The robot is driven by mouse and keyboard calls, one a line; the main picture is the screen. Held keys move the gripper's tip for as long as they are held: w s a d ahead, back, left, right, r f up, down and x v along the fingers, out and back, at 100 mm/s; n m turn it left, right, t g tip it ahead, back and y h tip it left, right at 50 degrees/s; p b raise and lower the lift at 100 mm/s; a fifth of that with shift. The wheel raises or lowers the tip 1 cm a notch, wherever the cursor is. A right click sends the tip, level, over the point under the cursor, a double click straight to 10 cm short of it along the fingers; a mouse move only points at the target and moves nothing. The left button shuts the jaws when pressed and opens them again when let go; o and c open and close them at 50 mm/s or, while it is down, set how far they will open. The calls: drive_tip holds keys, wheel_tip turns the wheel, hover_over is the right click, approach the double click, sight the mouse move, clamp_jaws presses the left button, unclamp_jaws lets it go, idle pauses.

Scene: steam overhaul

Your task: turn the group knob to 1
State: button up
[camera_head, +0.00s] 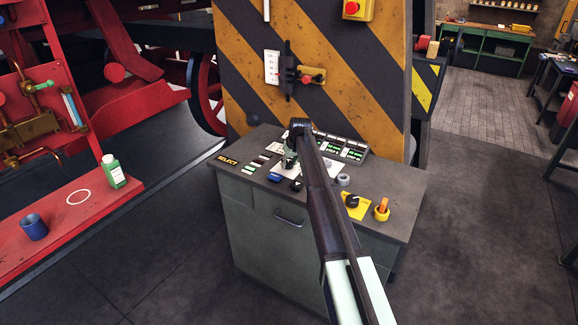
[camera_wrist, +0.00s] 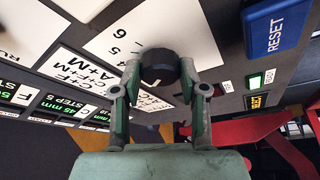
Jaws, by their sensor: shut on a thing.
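The group knob (camera_wrist: 159,65) is a round black knob on a white dial plate (camera_wrist: 165,28) in the wrist view. The printed numbers 4, 5 and 6 show on the plate beside it. My gripper (camera_wrist: 160,75) has one finger on each side of the knob and is shut on it. I cannot make out which number the knob points to. In the head view my gripper (camera_head: 290,158) is over the white plate at the middle of the console (camera_head: 225,165), and my arm and gripper hide the knob.
A blue RESET button (camera_wrist: 277,25) and small lit indicators are near the knob. Lit green displays (camera_head: 353,154) line the console's back. A striped panel (camera_head: 330,70) rises behind.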

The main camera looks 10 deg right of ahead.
drive_tip(key=n+b, duration=0.1)
drive_tip(key=n, duration=0.1)
drive_tip(key=n+g+y+b, duration=0.1)
drive_tip(key=n, duration=0.1)
drive_tip(key=shift+w+d+f+n+y+b, duration=0.15)
drive_tip(key=shift+w+n+y+b, duration=0.05)
drive_tip(key=shift+n+y+b, duration=0.15)
drive_tip(key=shift+n+g+y+b, duration=0.5)
drive_tip(key=shift+n+b, duration=0.45)
drive_tip(key=shift+n, duration=0.9)
drive_tip(key=o, duration=1.1)
drive_tip(key=shift+o, duration=0.2)
drive_tip(key=v, duration=1.2)
drive_tip(key=shift+r, duration=0.2)
drive_tip(key=shift+w, duration=0.1)
